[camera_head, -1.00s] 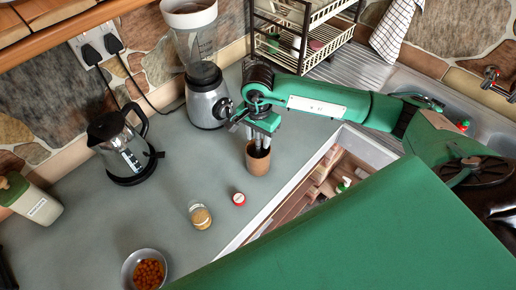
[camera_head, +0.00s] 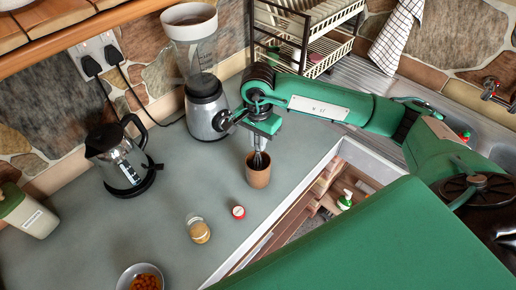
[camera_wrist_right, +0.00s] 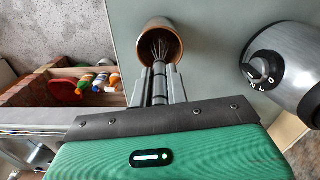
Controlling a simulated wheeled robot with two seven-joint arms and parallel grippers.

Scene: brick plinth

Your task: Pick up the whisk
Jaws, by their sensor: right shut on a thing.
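The whisk (camera_head: 258,160) stands in a brown cylindrical cup (camera_head: 258,177) on the counter. In the right wrist view its wires (camera_wrist_right: 158,46) sit inside the cup's mouth (camera_wrist_right: 174,28), and its dark handle lies between the fingers. My right gripper (camera_head: 259,148) is above the cup, pointing down, and is shut on the whisk; its fingertips also show in the right wrist view (camera_wrist_right: 159,80). The lower part of the whisk is hidden in the cup. My left gripper is not in view.
A blender (camera_head: 206,105) stands close behind and left of the cup. A red-lidded item (camera_head: 238,212), a small jar (camera_head: 199,230), a kettle (camera_head: 122,165) and a bowl (camera_head: 128,275) are on the counter. An open drawer (camera_head: 325,190) lies to the right.

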